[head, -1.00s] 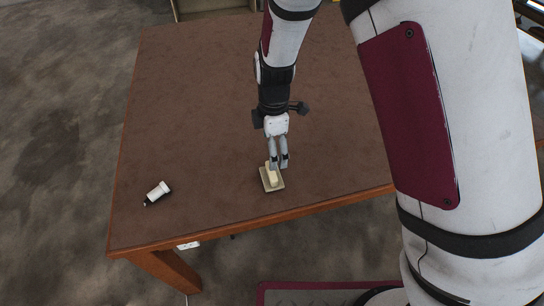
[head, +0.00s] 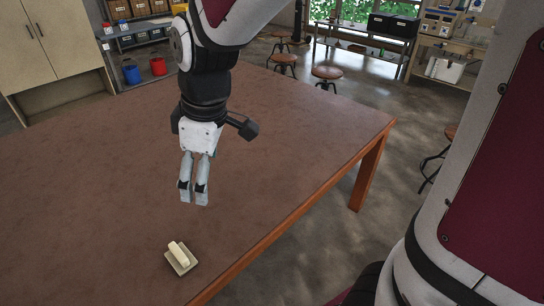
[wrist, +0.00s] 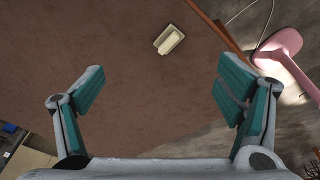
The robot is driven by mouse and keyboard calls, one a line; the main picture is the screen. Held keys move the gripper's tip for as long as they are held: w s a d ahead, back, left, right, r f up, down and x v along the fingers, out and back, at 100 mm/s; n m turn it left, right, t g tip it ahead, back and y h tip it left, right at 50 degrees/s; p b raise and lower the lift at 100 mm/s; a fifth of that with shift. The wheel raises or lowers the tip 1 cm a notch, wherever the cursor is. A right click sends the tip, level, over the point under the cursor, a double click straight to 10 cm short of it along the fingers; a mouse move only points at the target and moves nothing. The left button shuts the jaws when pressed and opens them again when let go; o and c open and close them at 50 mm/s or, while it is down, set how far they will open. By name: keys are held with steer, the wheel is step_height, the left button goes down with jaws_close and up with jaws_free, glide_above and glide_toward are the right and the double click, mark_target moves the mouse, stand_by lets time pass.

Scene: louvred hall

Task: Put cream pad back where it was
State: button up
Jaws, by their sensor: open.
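The cream pad (head: 181,258) lies on the brown table (head: 290,130) near its front edge. It is a flat, pale base with a raised, lighter block or handle on top. It also shows in the wrist view (wrist: 168,41), beyond the fingers and close to the table's edge. My gripper (head: 194,198) is in the air above the table, apart from the pad and farther back. In the wrist view the two teal-padded fingers (wrist: 163,95) are spread wide with nothing between them.
Much of the table top is bare. Several stools (head: 327,73) stand past its far right side. A wooden cabinet (head: 52,40) and shelves with a blue bin (head: 131,74) and a red bin (head: 158,66) stand at the back left.

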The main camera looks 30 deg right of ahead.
steer(key=s+d+r+m+t, duration=0.1)
steer(key=s+d+r+m, duration=0.2)
steer(key=s, duration=0.4)
steer(key=s+d+r+m+t+h, duration=0.1)
steer(key=s+d+r+m, duration=0.3)
steer(key=s+d+m, duration=0.2)
steer(key=shift+s+d+m+t+h, duration=0.2)
steer(key=shift+s+m+t+h, duration=0.1)
steer(key=shift+s+m, duration=0.85)
